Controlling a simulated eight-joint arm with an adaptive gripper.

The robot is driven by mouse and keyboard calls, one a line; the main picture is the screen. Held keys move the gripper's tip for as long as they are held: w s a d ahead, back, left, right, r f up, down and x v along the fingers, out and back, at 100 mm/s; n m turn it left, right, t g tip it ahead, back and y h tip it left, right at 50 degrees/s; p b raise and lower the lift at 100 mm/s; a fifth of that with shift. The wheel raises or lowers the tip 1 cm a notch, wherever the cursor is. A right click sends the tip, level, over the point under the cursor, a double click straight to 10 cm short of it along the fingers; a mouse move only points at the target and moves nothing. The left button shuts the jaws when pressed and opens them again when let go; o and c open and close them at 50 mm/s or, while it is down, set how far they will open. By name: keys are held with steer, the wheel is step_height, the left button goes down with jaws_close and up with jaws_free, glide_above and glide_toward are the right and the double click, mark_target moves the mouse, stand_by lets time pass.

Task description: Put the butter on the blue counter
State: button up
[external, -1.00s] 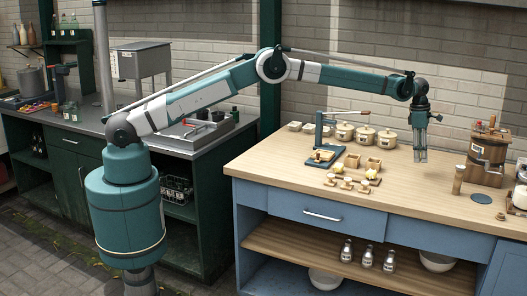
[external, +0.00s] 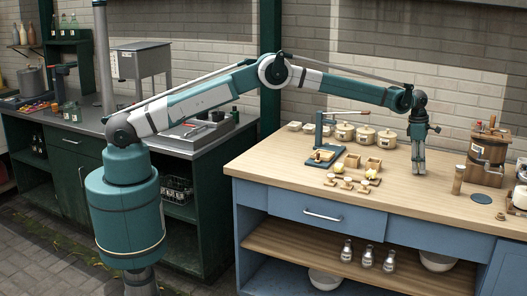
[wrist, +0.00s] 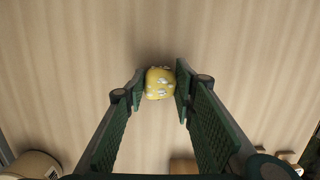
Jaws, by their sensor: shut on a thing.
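My gripper (external: 418,171) is low over the wooden top of the blue counter (external: 315,165), in the open area right of the small wooden boxes. In the wrist view my gripper's fingers (wrist: 160,88) are shut on a small yellow lump with pale spots, the butter (wrist: 160,82). The butter sits between the fingertips, with plain wood grain behind it. In the external view the butter is hidden by the fingers. I cannot tell whether it touches the wood.
Lidded pots (external: 387,139), a lever press (external: 320,130) and small wooden boxes (external: 373,163) stand to the left.

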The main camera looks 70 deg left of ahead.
steer(key=shift+f, duration=0.2)
steer(key=o, duration=1)
steer(key=shift+c, duration=0.2)
steer(key=shift+r, duration=0.15)
step_height(320, 180, up, 12)
steer(key=s+a, duration=0.1)
steer(key=shift+s+a, duration=0.15)
stand_by(0.6)
